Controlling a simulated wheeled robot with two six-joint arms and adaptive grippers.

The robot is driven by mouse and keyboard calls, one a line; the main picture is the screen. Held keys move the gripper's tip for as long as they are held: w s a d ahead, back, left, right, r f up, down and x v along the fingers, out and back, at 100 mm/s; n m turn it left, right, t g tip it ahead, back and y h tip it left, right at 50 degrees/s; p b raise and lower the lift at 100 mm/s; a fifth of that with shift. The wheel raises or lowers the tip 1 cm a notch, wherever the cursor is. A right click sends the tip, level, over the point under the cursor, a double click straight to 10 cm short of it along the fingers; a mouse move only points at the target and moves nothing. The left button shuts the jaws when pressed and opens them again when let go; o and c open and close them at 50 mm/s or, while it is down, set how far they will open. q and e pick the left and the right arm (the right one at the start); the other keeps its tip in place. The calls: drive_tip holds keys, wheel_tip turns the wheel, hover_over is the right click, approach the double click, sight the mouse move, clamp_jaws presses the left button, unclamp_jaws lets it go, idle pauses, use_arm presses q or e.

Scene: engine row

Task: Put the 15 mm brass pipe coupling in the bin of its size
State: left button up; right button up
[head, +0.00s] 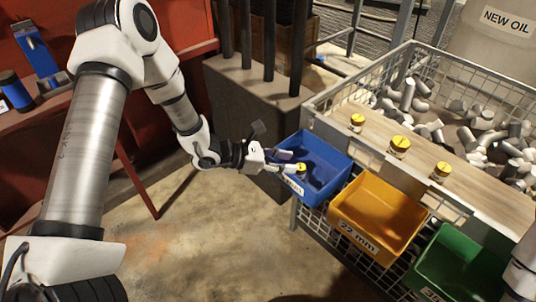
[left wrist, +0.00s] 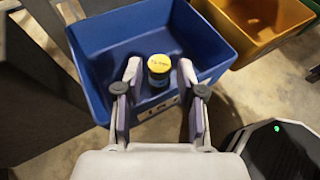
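A brass pipe coupling with a yellow top (head: 301,169) shows at the blue bin (head: 327,152), just beyond my left gripper's fingertips (head: 288,162). In the left wrist view the coupling (left wrist: 159,68) shows upright between the spread fingertips (left wrist: 159,80), with a gap on each side. I cannot tell whether it rests on the bin floor. My left gripper reaches over the near left rim of the blue bin (left wrist: 88,65). My right gripper is not in view.
An orange bin (head: 375,213) marked 22 mm and a green bin (head: 460,265) hang to the right. Three yellow-topped couplings (head: 357,122) (head: 399,147) (head: 440,172) stand on a wooden board (head: 470,190). Behind it a wire basket (head: 400,75) holds grey fittings.

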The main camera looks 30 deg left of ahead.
use_arm(q)
drive_tip(key=p+v, duration=0.1)
drive_tip(key=v, duration=0.6)
drive_tip(key=s+d+f+m+g+y, duration=0.1)
drive_tip(key=s+d+f+m+g, duration=0.2)
drive_tip(key=s+f+m+g, duration=0.5)
drive_tip(key=s+a+f+m+g+y, duration=0.25)
drive_tip(key=s+f+m+y, duration=0.3)
drive_tip(key=s, duration=0.35)
drive_tip(key=s+a+f+m+g+y, duration=0.1)
drive_tip(key=s+a+f+m+y, duration=0.25)
drive_tip(key=s+f+m, duration=0.4)
drive_tip(key=d+m+t, duration=0.1)
drive_tip(key=s+d+m+t, duration=0.1)
drive_tip(key=m, duration=0.1)
drive_tip(key=d+m+t, duration=0.1)
drive_tip(key=d, duration=0.1)
drive_tip(key=shift+s+f+m, duration=0.3)
drive_tip(key=shift+f, duration=0.1)
